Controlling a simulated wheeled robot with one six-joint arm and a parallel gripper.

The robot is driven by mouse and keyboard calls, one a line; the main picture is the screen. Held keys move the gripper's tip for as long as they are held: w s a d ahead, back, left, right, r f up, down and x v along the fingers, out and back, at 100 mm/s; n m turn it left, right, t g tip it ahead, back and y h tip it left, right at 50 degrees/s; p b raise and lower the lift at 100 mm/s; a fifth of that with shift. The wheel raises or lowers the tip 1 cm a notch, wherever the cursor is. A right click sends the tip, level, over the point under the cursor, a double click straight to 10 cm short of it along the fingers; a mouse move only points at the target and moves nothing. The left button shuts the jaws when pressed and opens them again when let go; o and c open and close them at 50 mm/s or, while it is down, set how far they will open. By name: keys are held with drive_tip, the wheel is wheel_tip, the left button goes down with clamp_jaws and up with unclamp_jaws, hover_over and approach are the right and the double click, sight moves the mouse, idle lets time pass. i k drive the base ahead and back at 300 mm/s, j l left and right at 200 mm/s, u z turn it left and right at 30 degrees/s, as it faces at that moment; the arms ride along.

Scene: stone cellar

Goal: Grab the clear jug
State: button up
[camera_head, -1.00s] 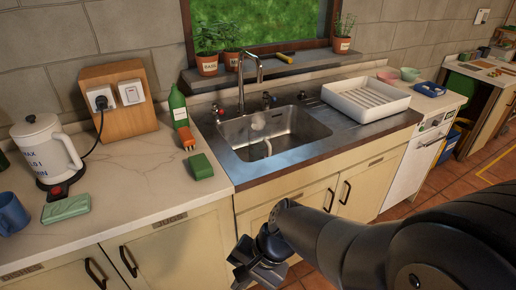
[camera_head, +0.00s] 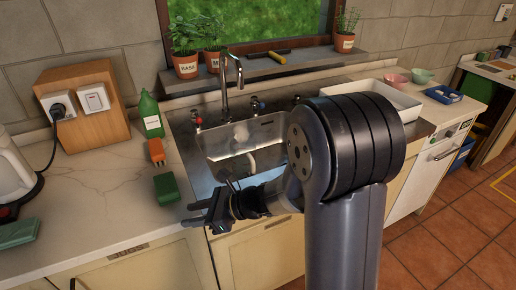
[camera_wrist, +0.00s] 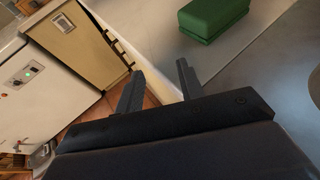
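I cannot make out a clear jug for certain. A pale, see-through shape (camera_head: 249,162) stands in the sink (camera_head: 214,148); it may be the jug, but it is small and partly unclear. My gripper (camera_head: 192,214) is in front of the sink's left front corner, around counter height, pointing left. In the wrist view its two fingers (camera_wrist: 160,70) are apart with nothing between them. My arm hides the right part of the sink and much of the drainer. The wrist view does not show a jug.
A green sponge (camera_head: 166,188) lies left of the sink, with an orange-topped brush (camera_head: 156,151) and green bottle (camera_head: 150,117) behind it. A faucet (camera_head: 230,80) rises at the sink's back. A white kettle (camera_head: 12,175) is far left.

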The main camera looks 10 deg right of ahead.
sight(243, 147)
drive_tip(key=i+l, duration=0.3)
drive_tip(key=l, duration=0.15)
drive_tip(key=i+l, duration=0.3)
drive_tip(key=l, duration=0.15)
drive_tip(key=i+l, duration=0.3)
drive_tip(key=l, duration=0.1)
